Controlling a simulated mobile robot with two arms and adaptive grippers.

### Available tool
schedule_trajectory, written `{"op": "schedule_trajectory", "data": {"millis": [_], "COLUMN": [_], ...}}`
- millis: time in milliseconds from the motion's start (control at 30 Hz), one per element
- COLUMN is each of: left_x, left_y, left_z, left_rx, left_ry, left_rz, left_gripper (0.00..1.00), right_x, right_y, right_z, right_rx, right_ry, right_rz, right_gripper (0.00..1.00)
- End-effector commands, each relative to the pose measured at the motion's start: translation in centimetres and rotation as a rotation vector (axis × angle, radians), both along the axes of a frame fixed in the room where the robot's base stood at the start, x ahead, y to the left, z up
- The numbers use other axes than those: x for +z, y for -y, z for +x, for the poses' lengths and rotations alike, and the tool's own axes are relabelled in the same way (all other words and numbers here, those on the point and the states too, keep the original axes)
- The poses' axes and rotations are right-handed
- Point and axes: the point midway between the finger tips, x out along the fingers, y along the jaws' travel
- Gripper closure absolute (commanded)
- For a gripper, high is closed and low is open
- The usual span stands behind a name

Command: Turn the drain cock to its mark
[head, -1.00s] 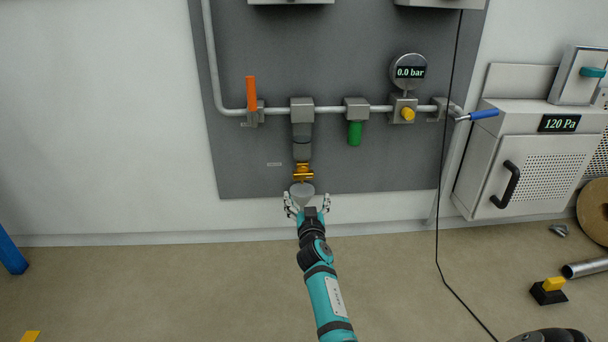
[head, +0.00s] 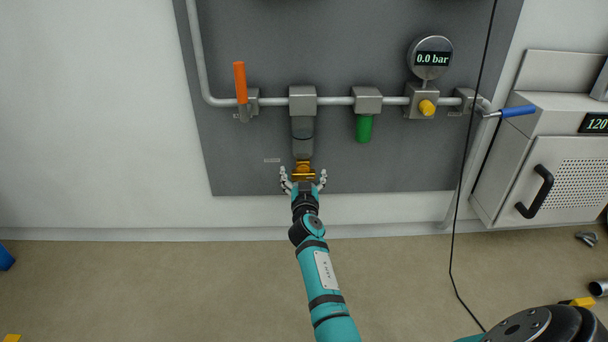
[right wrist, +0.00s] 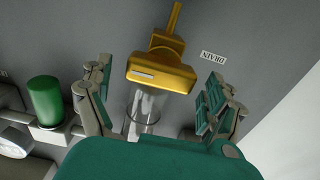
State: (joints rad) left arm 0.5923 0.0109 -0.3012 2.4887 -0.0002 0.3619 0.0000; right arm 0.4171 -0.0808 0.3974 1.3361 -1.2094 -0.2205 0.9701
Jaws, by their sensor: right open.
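The brass-yellow drain cock (head: 304,169) sits at the lower end of the grey filter (head: 303,138) on the wall panel. My right gripper (head: 303,181) is just below it in the head view, fingers spread. In the right wrist view the cock (right wrist: 162,72) is a yellow block with a pale bar on its face and a stem running to the top. The gripper fingers (right wrist: 158,102) stand open on either side, with gaps to the cock. A clear bowl (right wrist: 146,105) shows behind it. A DRAIN label (right wrist: 213,57) is beside it. My left gripper is out of view.
An orange lever (head: 240,82), a green cylinder (head: 364,128), a yellow knob (head: 427,107) and a gauge (head: 431,58) reading 0.0 bar line the pipe. A black cable hangs in front.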

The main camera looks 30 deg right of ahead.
Motion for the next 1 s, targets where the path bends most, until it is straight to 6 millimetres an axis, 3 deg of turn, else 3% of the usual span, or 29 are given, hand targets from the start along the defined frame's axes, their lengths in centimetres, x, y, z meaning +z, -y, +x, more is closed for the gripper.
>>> {"op": "schedule_trajectory", "data": {"millis": [67,500,1000], "left_x": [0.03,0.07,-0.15], "left_y": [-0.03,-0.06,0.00], "left_z": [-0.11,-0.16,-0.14], "left_rx": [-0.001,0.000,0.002], "left_ry": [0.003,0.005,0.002], "left_rz": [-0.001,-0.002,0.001], "left_gripper": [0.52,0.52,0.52], "right_x": [0.00,0.01,-0.06], "right_y": [-0.01,0.01,-0.05], "right_z": [0.01,-0.01,0.05], "right_rx": [0.000,0.000,0.001], "right_ry": [0.000,-0.001,-0.083], "right_rz": [0.000,-0.001,-0.139], "right_gripper": [0.11,0.65,0.66]}}
